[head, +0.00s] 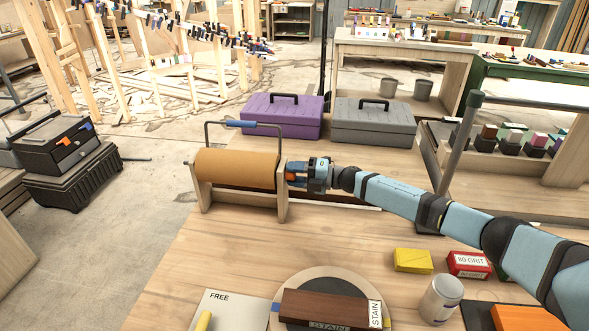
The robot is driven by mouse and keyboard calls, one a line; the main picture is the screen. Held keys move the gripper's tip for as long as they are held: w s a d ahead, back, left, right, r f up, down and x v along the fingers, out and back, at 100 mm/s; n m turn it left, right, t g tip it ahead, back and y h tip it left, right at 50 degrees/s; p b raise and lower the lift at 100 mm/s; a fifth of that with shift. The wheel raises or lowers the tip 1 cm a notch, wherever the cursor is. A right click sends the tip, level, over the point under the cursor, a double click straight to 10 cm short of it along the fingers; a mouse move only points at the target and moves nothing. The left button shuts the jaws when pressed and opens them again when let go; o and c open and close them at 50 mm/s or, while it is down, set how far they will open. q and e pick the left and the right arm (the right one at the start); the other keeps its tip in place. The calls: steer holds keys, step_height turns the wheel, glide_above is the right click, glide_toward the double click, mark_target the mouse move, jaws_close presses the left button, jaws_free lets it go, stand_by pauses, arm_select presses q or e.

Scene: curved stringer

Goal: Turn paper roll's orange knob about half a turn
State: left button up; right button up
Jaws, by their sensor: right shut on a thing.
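The brown paper roll (236,169) lies level in a pale wooden stand (283,192) at the far left part of the workbench. A small part of the orange knob (292,178) shows at the right end of the stand. My right gripper (297,174) reaches in from the right and is shut on the orange knob, hiding most of it. My left gripper is not in view.
Purple (283,119) and grey (375,125) toolboxes stand behind the roll. Nearer me are a round board (325,283) with a brown block, a yellow box (413,260), a red grit box (468,264) and a can (440,299). The bench right of the stand's front is clear.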

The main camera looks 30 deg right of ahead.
steer(key=shift+r+m+p, duration=0.15)
steer(key=shift+m+p, duration=0.4)
steer(key=shift+m, duration=0.45)
steer(key=m+p, duration=0.2)
steer(key=m, duration=0.1)
steer(key=shift+m, duration=0.3)
steer(key=m+p, duration=0.2)
steer(key=m, duration=0.1)
steer(key=shift+m, duration=0.3)
steer(key=m+p, duration=0.2)
steer(key=m, duration=0.3)
steer(key=m+p, duration=0.1)
steer(key=m, duration=0.3)
steer(key=shift+p, duration=0.3)
steer(key=shift+m, duration=0.5)
steer(key=o, duration=0.9)
